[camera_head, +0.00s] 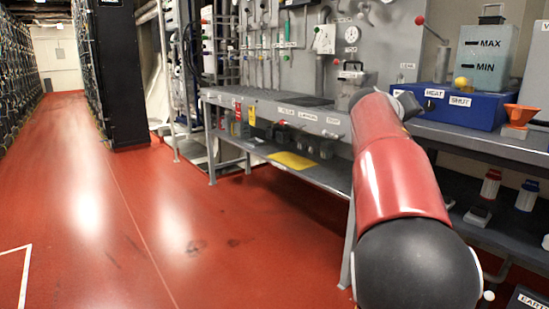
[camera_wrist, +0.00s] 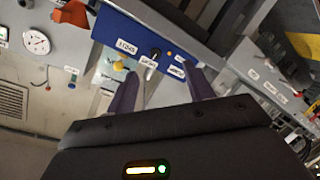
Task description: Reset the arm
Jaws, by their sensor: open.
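My arm (camera_head: 395,175), red with a dark rounded joint, reaches forward from the lower right of the head view toward the workbench. My gripper (camera_wrist: 160,84) shows in the wrist view with its two fingers spread apart. No held object can be made out between them; a labelled blue box (camera_wrist: 125,38) and a pale narrow shape lie in the background there. In the head view my gripper is mostly or wholly hidden behind the arm, so its distance from the bench cannot be told.
A grey workbench (camera_head: 250,98) stands beneath a wall panel with tools. To its right are a blue box (camera_head: 437,112), an orange funnel (camera_head: 521,116) and a grey tank (camera_head: 487,55). Bottles (camera_head: 527,196) stand on the lower shelf. Red floor (camera_head: 130,215) is clear at left, beside racks.

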